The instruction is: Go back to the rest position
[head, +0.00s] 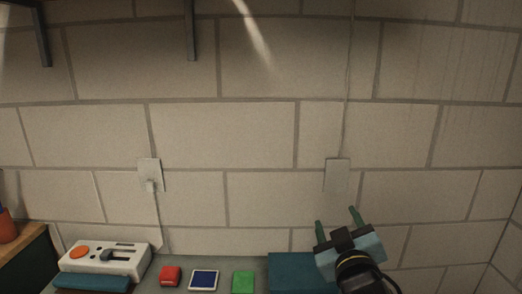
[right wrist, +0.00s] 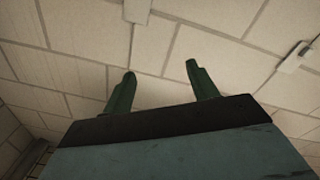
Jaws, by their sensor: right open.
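My right gripper (head: 337,219) is at the lower right of the head view, raised in front of the block wall. Its two green fingers are spread apart with nothing between them. In the right wrist view the open fingers (right wrist: 160,85) point toward the wall, and the gap between them is empty. My left gripper is in neither view.
A grey bench (head: 220,260) runs along the bottom of the head view. On it are a white device (head: 105,258) with an orange button, a red block (head: 170,276), a blue-faced piece (head: 204,280), a green block (head: 243,282) and a teal mat (head: 290,275), partly hidden by my right gripper.

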